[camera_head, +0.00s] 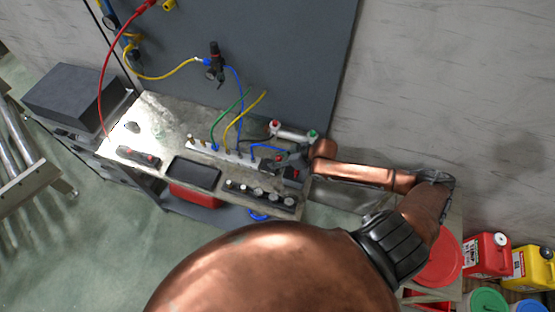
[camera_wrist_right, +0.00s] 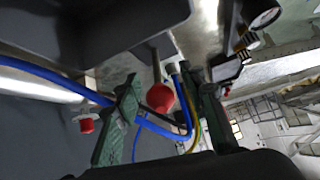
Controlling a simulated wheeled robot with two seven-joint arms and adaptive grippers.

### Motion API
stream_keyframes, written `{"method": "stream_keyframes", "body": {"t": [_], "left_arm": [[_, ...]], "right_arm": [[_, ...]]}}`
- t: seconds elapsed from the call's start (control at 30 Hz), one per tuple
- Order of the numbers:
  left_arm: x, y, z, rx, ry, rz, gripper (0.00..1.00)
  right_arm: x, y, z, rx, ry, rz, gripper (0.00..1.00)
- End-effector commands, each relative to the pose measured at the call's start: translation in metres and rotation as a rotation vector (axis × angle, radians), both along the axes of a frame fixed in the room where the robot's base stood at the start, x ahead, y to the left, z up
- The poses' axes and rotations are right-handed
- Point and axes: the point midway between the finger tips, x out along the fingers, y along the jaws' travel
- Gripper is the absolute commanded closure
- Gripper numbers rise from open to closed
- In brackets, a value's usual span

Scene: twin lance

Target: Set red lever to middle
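A red ball knob (camera_wrist_right: 160,97) on a grey stem, which looks like the red lever, shows in the right wrist view. My right gripper (camera_wrist_right: 167,88) is open, with one green-grey finger on each side of the knob. The knob appears between the fingers with gaps on both sides; I cannot tell how deep it sits. In the head view my right gripper (camera_head: 291,162) is at the right end of the workbench (camera_head: 150,112), and it hides the lever there. The lever's exact position is unclear. My left gripper is not in view.
Blue and yellow hoses (camera_wrist_right: 186,110) run close by the right gripper's fingers. A red-tipped fitting (camera_wrist_right: 86,125) is left of them. Jerrycans (camera_head: 487,255) stand lower right.

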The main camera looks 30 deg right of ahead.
Motion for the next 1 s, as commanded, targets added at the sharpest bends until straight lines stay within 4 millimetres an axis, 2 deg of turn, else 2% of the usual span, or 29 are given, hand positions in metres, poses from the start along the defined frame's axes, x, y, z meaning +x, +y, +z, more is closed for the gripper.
{"method": "stream_keyframes", "body": {"t": [0.07, 0.17, 0.53, 0.73, 1.0], "left_arm": [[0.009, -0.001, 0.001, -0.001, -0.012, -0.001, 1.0], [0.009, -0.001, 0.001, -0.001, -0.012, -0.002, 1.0], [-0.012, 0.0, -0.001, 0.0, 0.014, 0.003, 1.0], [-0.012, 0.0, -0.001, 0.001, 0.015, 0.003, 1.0], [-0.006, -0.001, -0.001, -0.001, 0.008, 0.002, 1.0]], "right_arm": [[0.0, 0.0, 0.0, -0.001, 0.0, -0.001, 0.62], [0.0, 0.0, 0.0, 0.0, -0.001, -0.001, 0.62], [0.0, -0.001, 0.0, 0.0, -0.001, -0.002, 0.87], [0.0, -0.001, 0.0, 0.001, 0.0, -0.002, 1.0], [0.0, -0.001, 0.0, 0.001, 0.0, -0.002, 1.0]]}}
